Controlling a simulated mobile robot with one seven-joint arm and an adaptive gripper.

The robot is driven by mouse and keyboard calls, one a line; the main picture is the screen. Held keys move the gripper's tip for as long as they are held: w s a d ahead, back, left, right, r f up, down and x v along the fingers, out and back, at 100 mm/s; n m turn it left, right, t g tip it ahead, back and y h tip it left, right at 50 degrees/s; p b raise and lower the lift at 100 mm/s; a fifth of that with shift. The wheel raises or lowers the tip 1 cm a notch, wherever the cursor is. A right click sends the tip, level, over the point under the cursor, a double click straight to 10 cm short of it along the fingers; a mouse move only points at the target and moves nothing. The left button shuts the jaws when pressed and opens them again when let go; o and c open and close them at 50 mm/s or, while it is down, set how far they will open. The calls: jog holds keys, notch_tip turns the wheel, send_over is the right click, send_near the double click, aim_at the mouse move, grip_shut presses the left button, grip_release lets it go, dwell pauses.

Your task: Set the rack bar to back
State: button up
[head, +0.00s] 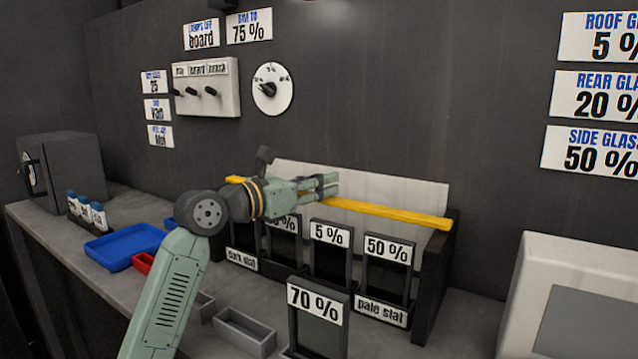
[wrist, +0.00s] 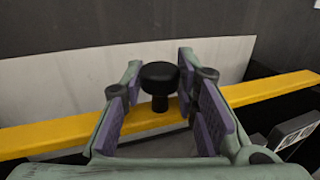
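The rack bar (head: 390,213) is a long yellow bar lying across the top of the dark rack (head: 433,285). It also crosses the wrist view (wrist: 50,137), with an upright black knob (wrist: 160,82) on it. My gripper (head: 328,184) is over the bar near its middle. In the wrist view my gripper (wrist: 160,100) is open, with one purple-padded finger on each side of the knob. Gaps show between knob and pads. How far the fingertips reach past the knob is unclear. My arm hides the bar's left part in the head view.
A white panel (head: 400,190) stands behind the bar. Dark sample cards, including 5 % (head: 332,250) and 50 % (head: 388,265), stand in the rack below. A 70 % card (head: 318,318) stands in front. Blue trays (head: 122,246) lie left; a pale machine (head: 570,300) stands right.

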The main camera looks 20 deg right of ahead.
grip_shut()
dwell(0.3)
jog(key=shift+d, duration=0.1)
jog(key=w+d, duration=0.2)
jog(key=d, duration=0.1)
jog(key=shift+w+r+p, duration=0.1)
jog(key=shift+w+p, duration=0.3)
jog(key=shift+o, duration=0.5)
grip_release()
jog(key=shift+d, duration=0.1)
jog(key=shift+o, duration=1.3)
jog(key=shift+d, duration=0.15)
jog(key=shift+o, duration=0.7)
